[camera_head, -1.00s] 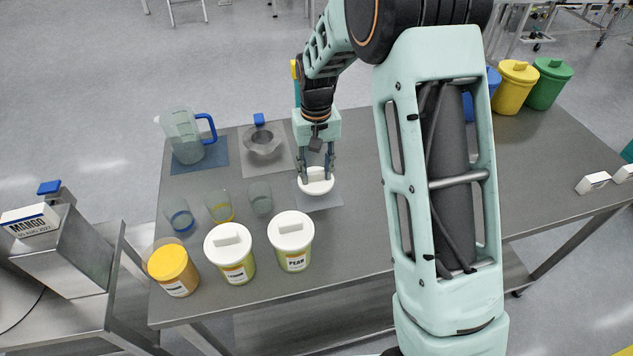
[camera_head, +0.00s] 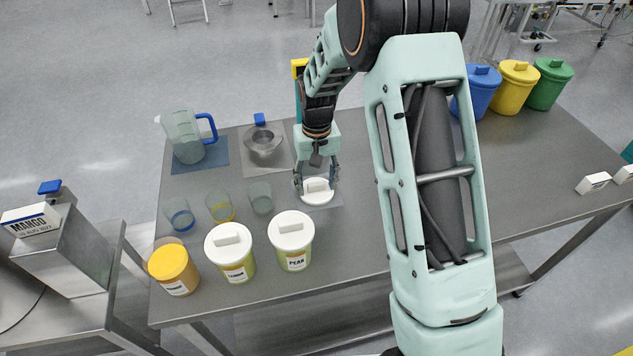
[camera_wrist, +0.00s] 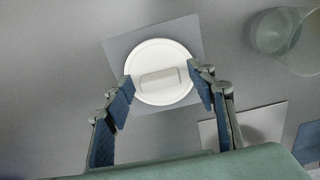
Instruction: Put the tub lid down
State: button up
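The tub lid (camera_head: 317,192) is a white disc with a raised bar handle. It lies flat on a small grey mat (camera_head: 326,204) near the table's middle, and the wrist view shows it (camera_wrist: 150,93) wholly within the mat (camera_wrist: 118,46). My gripper (camera_head: 316,190) is just above the lid with its fingers spread. In the wrist view my gripper (camera_wrist: 162,80) has a fingertip on each side of the bar handle, with clear gaps to it. Nothing is held between the fingers.
Several clear cups (camera_head: 260,198), a jug (camera_head: 184,137) and a metal bowl (camera_head: 264,145) are left of my gripper.

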aim_at(317, 184)
notch_tip(317, 184, up, 12)
jog(key=shift+r, duration=0.2)
dwell(0.4)
dwell(0.4)
